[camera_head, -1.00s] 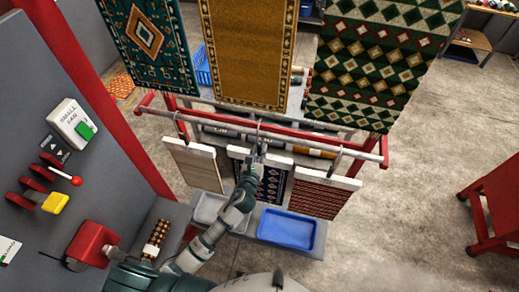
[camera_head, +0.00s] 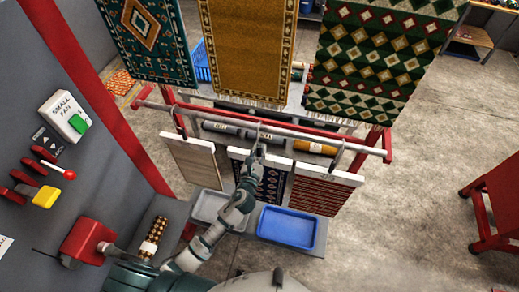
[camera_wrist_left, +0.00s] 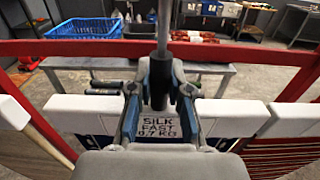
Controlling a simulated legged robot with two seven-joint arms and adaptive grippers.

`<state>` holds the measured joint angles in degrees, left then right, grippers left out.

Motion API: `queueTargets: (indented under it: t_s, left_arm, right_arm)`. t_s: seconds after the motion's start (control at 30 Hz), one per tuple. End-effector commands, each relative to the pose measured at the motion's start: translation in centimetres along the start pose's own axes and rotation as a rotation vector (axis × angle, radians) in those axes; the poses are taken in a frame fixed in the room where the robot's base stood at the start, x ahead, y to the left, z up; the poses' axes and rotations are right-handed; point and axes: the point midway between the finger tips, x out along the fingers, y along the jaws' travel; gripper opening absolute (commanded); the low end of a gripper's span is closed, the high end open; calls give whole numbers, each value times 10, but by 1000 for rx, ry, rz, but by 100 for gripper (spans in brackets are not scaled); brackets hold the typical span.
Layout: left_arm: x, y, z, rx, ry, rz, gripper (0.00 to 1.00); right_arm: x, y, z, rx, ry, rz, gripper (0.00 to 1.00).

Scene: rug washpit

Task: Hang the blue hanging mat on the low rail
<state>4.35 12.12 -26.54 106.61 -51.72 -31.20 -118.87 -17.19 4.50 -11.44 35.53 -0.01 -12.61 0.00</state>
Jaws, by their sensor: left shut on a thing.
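The blue hanging mat (camera_head: 272,186) has a dark blue patterned face and a white top bar. It hangs in the middle, between a beige mat (camera_head: 192,159) and a red striped mat (camera_head: 308,192). My left gripper (camera_head: 258,152) is shut on the dark stem of its hook (camera_wrist_left: 160,82), above the bar. The bar's label (camera_wrist_left: 158,127) reads "SILK FAST 0.7 KG" in the wrist view. The hook's upper end meets the low grey rail (camera_head: 215,118) in the head view; I cannot tell whether it bears on it. My right gripper is not in view.
A red beam (camera_wrist_left: 262,54) runs behind the rail. Large rugs, one of them yellow (camera_head: 246,50), hang above and behind. A blue tray (camera_head: 288,228) and a grey tray (camera_head: 208,207) lie below. A control panel (camera_head: 60,150) stands at left.

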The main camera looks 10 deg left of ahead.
Motion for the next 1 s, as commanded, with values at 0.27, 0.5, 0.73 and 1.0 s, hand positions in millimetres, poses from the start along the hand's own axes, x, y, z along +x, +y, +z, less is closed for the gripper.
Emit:
queueTargets:
  t_s: [0.27, 0.5, 0.73, 1.0]
  left_arm:
    - [0, 0, -1, 0, -2, -1, 0]
    - [0, 0, -1, -1, -1, -1, 47]
    - [-3, 0, -3, 0, 2, -1, 47]
    - [-50, 0, -4, 0, 4, -2, 47]
  right_arm:
    - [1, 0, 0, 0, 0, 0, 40]
    - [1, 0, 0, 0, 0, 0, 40]
    - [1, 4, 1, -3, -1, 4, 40]
    - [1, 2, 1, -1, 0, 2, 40]
